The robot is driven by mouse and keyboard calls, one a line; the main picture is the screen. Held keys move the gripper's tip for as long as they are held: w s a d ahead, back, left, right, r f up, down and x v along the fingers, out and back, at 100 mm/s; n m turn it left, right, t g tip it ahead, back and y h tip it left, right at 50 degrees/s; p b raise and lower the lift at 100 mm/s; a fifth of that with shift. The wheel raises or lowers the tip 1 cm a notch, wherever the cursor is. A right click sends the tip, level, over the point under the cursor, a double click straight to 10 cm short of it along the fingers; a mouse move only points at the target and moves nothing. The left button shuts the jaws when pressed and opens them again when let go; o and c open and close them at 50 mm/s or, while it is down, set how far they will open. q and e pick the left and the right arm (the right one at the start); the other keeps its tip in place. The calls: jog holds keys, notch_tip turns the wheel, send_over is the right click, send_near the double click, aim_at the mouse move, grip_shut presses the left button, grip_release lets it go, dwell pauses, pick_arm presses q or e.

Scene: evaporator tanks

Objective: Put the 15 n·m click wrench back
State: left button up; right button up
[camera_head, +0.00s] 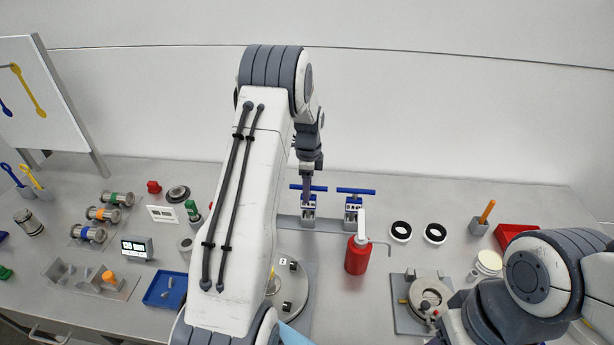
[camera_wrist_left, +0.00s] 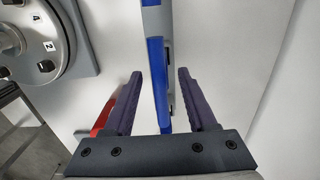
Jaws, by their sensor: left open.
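Two tools with blue bars rest on a grey rack at the back middle in the head view: a left one (camera_head: 318,188) and a right one (camera_head: 356,191). I cannot read which is the 15 n·m click wrench. My left gripper (camera_head: 308,180) points down at the left tool. In the left wrist view, the open jaws (camera_wrist_left: 159,75) stand on either side of a blue and grey bar (camera_wrist_left: 156,60), with a gap on both sides. The gripper hides part of the left tool. My right arm shows at lower right, its jaws out of sight.
A red bottle (camera_head: 357,256) stands in front of the rack. A round plate with numbered labels (camera_head: 296,290) lies partly behind my left arm; it also shows in the left wrist view (camera_wrist_left: 40,45).

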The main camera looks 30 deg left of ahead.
pick_arm(q)
notch_tip(320, 180, up, 8)
jog(key=shift+d+r+b, duration=0.1)
jog(key=shift+b, duration=0.95)
jog(key=shift+d+r, duration=0.15)
jog(key=shift+d, duration=0.1)
jog(key=s+d+r+n, duration=0.1)
jog(key=s+d+r, duration=0.15)
jog(key=d, duration=0.45)
jog(key=s+d+r, duration=0.1)
jog(key=s+d, duration=0.3)
jog(key=d, duration=0.4)
jog(key=s+d+r+n, duration=0.1)
jog(key=s+d, duration=0.2)
jog(key=d, duration=0.4)
jog(key=s+d+n, duration=0.1)
jog(key=s+d, duration=0.3)
jog(key=s, duration=0.7)
jog(key=s+d+f+n+h, duration=0.1)
jog(key=s+d, duration=0.3)
jog(key=s, duration=0.7)
jog(key=shift+s+d+n, duration=0.15)
jog(key=shift+d+n, duration=0.05)
jog(key=shift+n, duration=0.6)
notch_tip(320, 180, down, 4)
jog(key=b, duration=0.4)
